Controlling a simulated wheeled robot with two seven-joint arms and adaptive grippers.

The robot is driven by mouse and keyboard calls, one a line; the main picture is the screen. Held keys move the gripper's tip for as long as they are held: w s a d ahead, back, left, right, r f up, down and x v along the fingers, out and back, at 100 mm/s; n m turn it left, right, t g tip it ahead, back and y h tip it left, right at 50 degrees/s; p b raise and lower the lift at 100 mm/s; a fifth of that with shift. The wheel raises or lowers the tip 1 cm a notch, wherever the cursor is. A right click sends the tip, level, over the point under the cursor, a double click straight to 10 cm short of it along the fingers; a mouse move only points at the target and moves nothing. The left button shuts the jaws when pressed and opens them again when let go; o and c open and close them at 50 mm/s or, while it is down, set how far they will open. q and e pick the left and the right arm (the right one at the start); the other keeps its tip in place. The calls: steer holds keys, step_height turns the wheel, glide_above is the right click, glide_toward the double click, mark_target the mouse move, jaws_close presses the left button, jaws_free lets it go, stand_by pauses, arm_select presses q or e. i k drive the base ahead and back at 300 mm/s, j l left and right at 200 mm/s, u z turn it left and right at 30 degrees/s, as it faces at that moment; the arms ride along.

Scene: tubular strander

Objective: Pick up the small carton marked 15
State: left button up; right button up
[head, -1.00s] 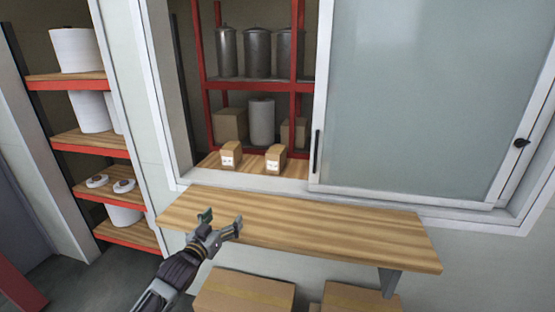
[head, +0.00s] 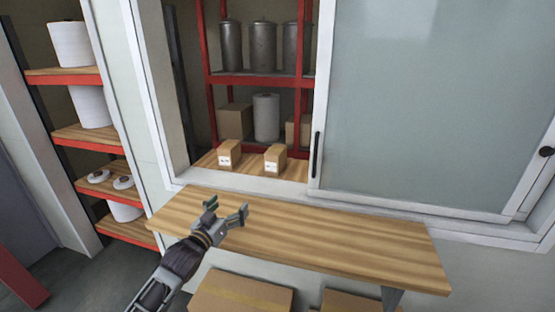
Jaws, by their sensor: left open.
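Two small cartons stand on the wooden surface inside the window opening: a left one (head: 229,154) and a right one (head: 275,159). Each has a white label on its front, but the marks are too small to read, so I cannot tell which is marked 15. My left gripper (head: 228,210) is open and empty over the left part of the wooden counter, in front of and below the cartons, apart from both. My right gripper is not in view.
The wooden counter (head: 330,245) is otherwise clear. A sliding glass pane (head: 430,100) closes the right side of the opening. The window's white sill (head: 250,184) lies between counter and cartons. Red shelving (head: 262,79) with metal canisters stands behind. Large boxes (head: 240,292) sit below.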

mark_target(275, 158)
steer(key=i+l, duration=0.2)
steer(key=i, duration=0.2)
steer(key=i+l, duration=0.15)
steer(key=i, duration=0.3)
